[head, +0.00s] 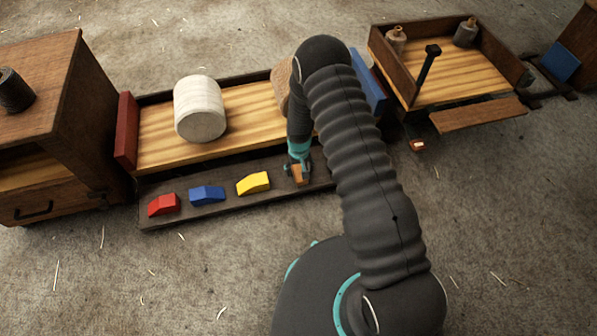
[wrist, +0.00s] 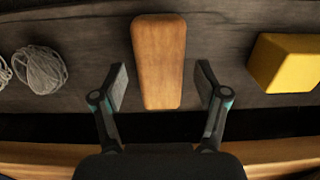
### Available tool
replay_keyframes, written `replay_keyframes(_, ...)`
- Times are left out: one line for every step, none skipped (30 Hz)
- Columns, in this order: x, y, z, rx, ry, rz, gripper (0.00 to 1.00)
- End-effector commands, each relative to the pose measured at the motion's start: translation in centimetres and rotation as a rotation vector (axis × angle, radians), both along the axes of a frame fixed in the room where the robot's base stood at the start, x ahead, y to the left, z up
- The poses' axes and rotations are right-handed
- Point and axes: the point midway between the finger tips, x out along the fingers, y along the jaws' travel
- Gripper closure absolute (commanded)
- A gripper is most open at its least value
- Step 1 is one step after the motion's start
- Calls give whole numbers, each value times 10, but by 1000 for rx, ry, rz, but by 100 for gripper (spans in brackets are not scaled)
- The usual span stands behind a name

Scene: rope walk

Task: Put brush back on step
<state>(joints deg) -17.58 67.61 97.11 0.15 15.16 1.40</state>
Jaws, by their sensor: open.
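A wooden block with rounded ends, which looks like the back of the brush (wrist: 158,62), lies on a dark board, which looks like the step (head: 230,205). The brush also shows in the head view (head: 298,176), partly covered by my gripper (head: 297,168). In the wrist view my gripper (wrist: 161,88) is open. Its two fingers stand to either side of the brush's near half, with a gap on each side. I cannot tell the fingers' height over the board. Any bristles are hidden underneath.
On the dark board are a yellow block (head: 253,183), a blue block (head: 207,195) and a red block (head: 163,205). Grey twine balls (wrist: 40,70) lie at the brush's other side. A white roll (head: 200,108) sits on the planks behind. A wooden cabinet (head: 90,120) stands left.

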Motion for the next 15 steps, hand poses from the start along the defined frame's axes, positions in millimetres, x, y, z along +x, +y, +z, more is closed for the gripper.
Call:
replay_keyframes(2,0,12,1,-4,0,27)
replay_keyframes(2,0,18,1,-4,0,27)
replay_keyframes(1,0,26,1,-4,0,27)
replay_keyframes(1,0,32,1,-4,0,27)
replay_keyframes(1,0,38,1,-4,0,27)
replay_keyframes(1,0,46,1,-3,0,27)
replay_keyframes(1,0,51,1,-4,0,27)
replay_keyframes(1,0,57,1,-4,0,27)
replay_keyframes(1,0,64,1,-4,0,27)
replay_keyframes(1,0,68,1,-3,0,27)
replay_keyframes(0,0,72,1,-2,0,27)
replay_keyframes(1,0,78,1,-3,0,27)
replay_keyframes(1,0,81,1,-3,0,27)
replay_keyframes(1,0,84,1,-3,0,27)
replay_keyframes(1,0,88,1,-3,0,27)
